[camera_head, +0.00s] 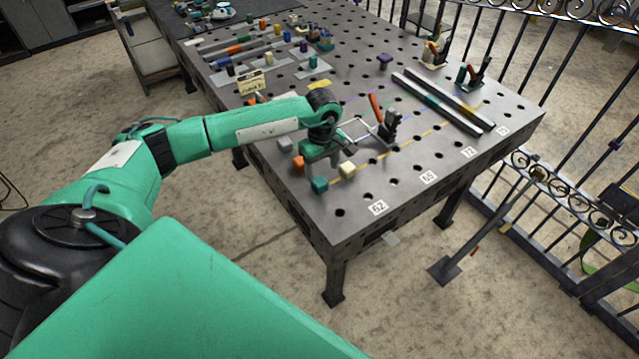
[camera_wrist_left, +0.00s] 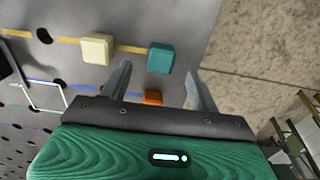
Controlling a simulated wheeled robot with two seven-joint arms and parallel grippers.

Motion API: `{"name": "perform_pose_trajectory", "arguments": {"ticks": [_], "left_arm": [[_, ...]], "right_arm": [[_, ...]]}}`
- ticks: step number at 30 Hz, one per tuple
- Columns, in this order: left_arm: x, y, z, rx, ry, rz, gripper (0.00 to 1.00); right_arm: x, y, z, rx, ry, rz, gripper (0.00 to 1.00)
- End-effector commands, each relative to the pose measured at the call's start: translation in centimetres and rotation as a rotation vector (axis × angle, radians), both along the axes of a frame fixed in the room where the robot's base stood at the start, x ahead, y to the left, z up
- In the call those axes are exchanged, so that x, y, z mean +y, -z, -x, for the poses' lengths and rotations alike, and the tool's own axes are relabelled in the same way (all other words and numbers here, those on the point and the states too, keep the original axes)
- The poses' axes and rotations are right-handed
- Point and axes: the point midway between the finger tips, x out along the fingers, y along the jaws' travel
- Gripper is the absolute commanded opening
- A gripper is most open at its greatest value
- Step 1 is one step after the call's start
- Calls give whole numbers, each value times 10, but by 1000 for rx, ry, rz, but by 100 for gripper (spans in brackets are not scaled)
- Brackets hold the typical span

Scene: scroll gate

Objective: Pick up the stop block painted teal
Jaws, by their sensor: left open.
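The teal stop block (camera_head: 319,185) sits near the front left edge of the perforated metal table (camera_head: 400,205), on a yellow line. It also shows in the left wrist view (camera_wrist_left: 160,58), just beyond and between the two fingertips. My left gripper (camera_head: 318,168) is over the table edge close to the block. In the left wrist view its fingers (camera_wrist_left: 158,72) are apart, with nothing held between them. A cream block (camera_wrist_left: 97,48) lies beside the teal one, and an orange block (camera_wrist_left: 153,97) shows between the fingers. My right gripper is not in view.
The cream block (camera_head: 347,169) and orange block (camera_head: 298,163) are close to my gripper. A toggle clamp with a red-orange handle (camera_head: 377,108) stands just to the right. Two metal rails (camera_head: 445,105) lie farther right. The table front near the number labels is clear.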

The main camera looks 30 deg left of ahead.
Motion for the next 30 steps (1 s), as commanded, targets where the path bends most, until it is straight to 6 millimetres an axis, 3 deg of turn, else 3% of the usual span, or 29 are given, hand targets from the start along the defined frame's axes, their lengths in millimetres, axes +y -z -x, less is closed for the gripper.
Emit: {"name": "perform_pose_trajectory", "arguments": {"ticks": [5, 15, 23, 30], "left_arm": [[2, 9, 0, 3, -1, 1, 62], [8, 51, 0, 1, 0, 2, 62], [8, 55, -1, -1, 0, 2, 62], [8, 54, -1, -1, 0, 1, 17]], "right_arm": [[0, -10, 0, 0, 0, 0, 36], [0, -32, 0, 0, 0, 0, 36], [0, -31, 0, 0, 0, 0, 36], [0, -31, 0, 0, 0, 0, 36]]}}
